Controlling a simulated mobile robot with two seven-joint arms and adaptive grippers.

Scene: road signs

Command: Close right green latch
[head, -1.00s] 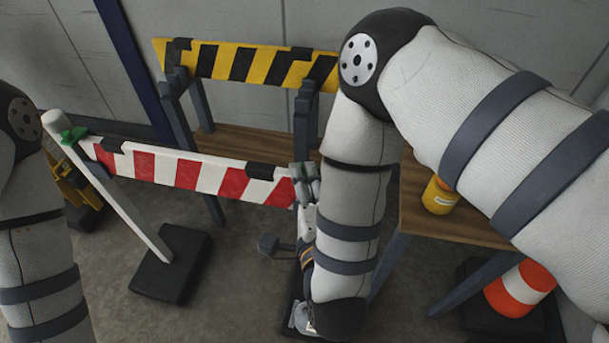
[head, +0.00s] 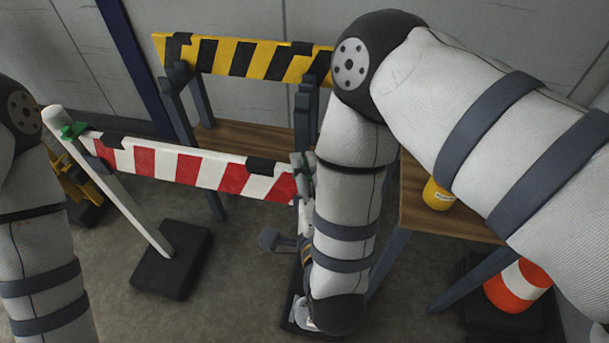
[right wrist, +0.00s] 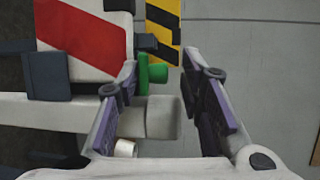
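The red-and-white striped barrier board (head: 190,168) spans between two white posts. It also shows in the right wrist view (right wrist: 85,28). The right green latch (right wrist: 152,73) is at the board's right end, ahead of my right gripper. My right gripper (head: 303,165) is at that end in the head view, and my arm hides much of the right post. In the right wrist view its fingers (right wrist: 168,92) are apart, with the latch beyond the gap, nearer the left finger. I cannot tell if it touches the latch. My left gripper is out of view.
A green latch (head: 73,131) sits at the board's left end on the left post (head: 110,190). A yellow-and-black barrier (head: 250,60) stands behind. A wooden table (head: 425,215) holds a yellow can (head: 438,195). An orange-and-white barrel (head: 518,287) is at the lower right.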

